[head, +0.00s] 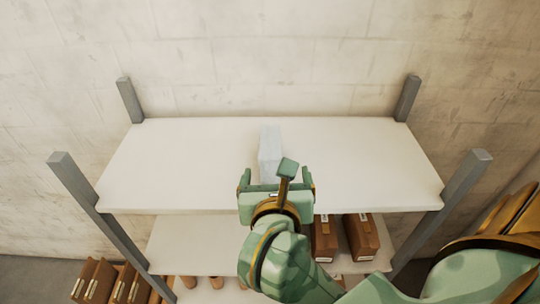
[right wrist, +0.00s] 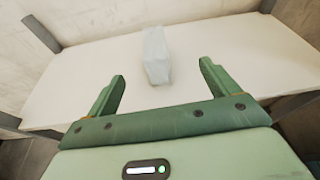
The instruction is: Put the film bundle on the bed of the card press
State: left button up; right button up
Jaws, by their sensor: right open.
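A pale, whitish-blue block, which looks like the film bundle (head: 269,145), stands on the white top shelf near its middle. It also shows in the right wrist view (right wrist: 157,58), just beyond and between the fingers. My right gripper (head: 276,176) is open and empty in front of the bundle, at the shelf's front edge, its two fingers apart in the right wrist view (right wrist: 160,80). The gripper hides the bundle's lower front in the head view. I cannot see the card press or its bed. My left gripper is not in view.
The top shelf (head: 180,160) is otherwise bare, with grey posts (head: 75,182) at its corners and a wall close behind. The lower shelf (head: 190,245) holds brown boxes (head: 361,236) at the right. Several brown binders or boxes (head: 92,280) stand at the lower left.

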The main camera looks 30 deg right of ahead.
notch_tip(320, 180, down, 3)
jog(key=w+y+b, duration=0.1)
jog(key=w+b, duration=0.1)
jog(key=b, duration=0.1)
jog(key=p, duration=0.1)
send_over(270, 171)
jog(key=shift+g, duration=0.4)
notch_tip(270, 171, down, 4)
jog(key=shift+w+d+f, duration=0.15)
jog(key=shift+f, duration=0.1)
